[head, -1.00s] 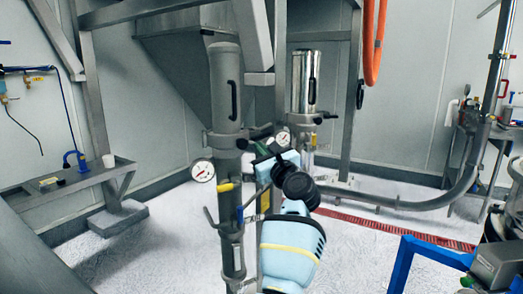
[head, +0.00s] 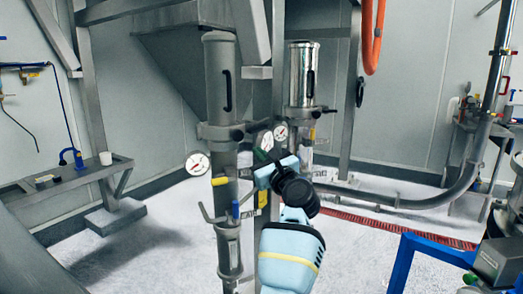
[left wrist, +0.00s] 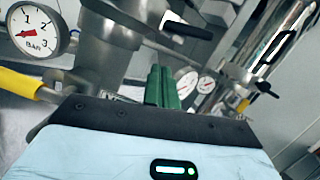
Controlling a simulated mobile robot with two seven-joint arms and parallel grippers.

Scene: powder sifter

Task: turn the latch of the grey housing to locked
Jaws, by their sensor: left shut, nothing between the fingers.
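The grey housing (head: 219,80) is an upright cylinder with a black handle on its side, left of centre in the head view. A collar with a dark latch lever (head: 252,126) sits at its lower end. In the left wrist view a black lever (left wrist: 183,25) reaches right from the grey collar, beyond my fingers. My left gripper (head: 261,156) is just below and right of the collar in the head view. Its green fingers (left wrist: 162,88) are shut and empty. They appear apart from the lever, though depth is hard to judge. My right gripper is out of view.
A pressure gauge (head: 197,164) and a yellow handle (head: 220,181) are left of my gripper. More gauges (head: 280,131) stand close behind it. A shiny steel cylinder (head: 302,75) is behind right. A blue frame (head: 408,255) is at lower right.

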